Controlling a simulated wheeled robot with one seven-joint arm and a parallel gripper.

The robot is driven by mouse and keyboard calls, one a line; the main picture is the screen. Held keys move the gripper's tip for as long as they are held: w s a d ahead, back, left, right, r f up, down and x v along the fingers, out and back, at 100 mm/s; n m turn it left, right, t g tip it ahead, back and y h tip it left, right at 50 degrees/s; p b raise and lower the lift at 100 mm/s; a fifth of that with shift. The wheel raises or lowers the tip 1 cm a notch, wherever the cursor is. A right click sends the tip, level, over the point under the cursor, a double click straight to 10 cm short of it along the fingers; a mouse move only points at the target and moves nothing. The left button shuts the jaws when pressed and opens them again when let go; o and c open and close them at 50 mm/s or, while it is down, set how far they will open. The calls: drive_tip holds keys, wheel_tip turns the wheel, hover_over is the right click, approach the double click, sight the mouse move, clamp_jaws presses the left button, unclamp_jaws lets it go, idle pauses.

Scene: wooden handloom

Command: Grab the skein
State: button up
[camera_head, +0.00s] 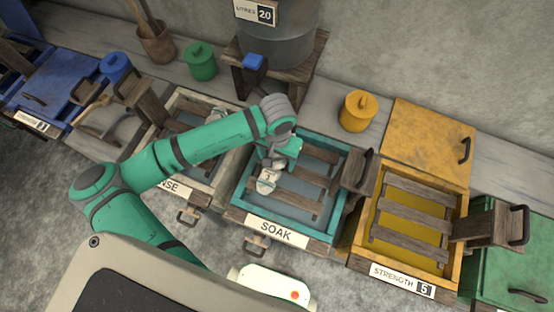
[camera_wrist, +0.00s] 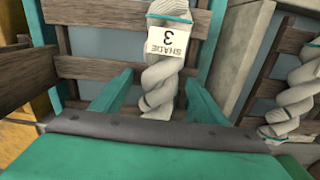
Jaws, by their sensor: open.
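A twisted cream skein (camera_wrist: 160,75) with a white tag reading "SHADE 3" and a teal tie lies across the slats of the teal SOAK vat (camera_head: 333,192). The skein also shows in the head view (camera_head: 267,182), partly covered by my gripper. My gripper (camera_wrist: 159,84) is open, with one teal finger on each side of the skein, just below the tag. The skein's lower end is hidden behind the gripper's body. I cannot tell whether the fingers touch it.
Another cream skein (camera_wrist: 302,88) lies in the pale RINSE vat beside this one. A yellow vat (camera_head: 459,232) marked STRENGTH 5 stands to the right, with a yellow pot (camera_head: 358,111) behind. A metal tank (camera_head: 278,38) on a wooden stand is at the back.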

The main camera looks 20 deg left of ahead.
drive_tip(key=c, duration=1.2)
drive_tip(key=shift+r, duration=0.1)
drive_tip(key=shift+c, duration=0.2)
